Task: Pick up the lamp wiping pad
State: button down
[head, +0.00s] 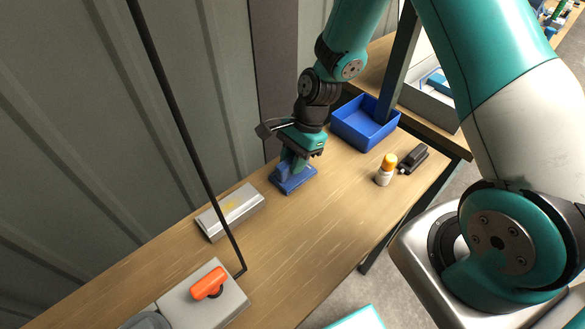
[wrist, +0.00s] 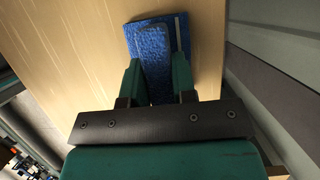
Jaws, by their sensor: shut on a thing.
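The lamp wiping pad looks like a blue, textured block (wrist: 152,42) in the wrist view, standing between my fingers. A flat blue piece (wrist: 183,30) with a pale strip lies under or beside it; I cannot tell whether it is part of the pad. In the head view the blue pad (head: 292,182) is low at the wooden bench, below my gripper (head: 294,164). My gripper points down and is shut on the pad, also seen in the wrist view (wrist: 157,75). The fingers hide part of the pad. Whether it touches the bench is unclear.
A blue bin (head: 362,128) stands behind to the right. A white bottle with an orange cap (head: 384,176) and a black object (head: 414,158) are at right. A silver case (head: 230,211) and an orange item (head: 208,283) lie front left. A thin black pole (head: 190,140) crosses the left.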

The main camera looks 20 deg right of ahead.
notch_tip(320, 180, up, 20)
jog(key=b, duration=0.1)
jog(key=shift+b, duration=0.35)
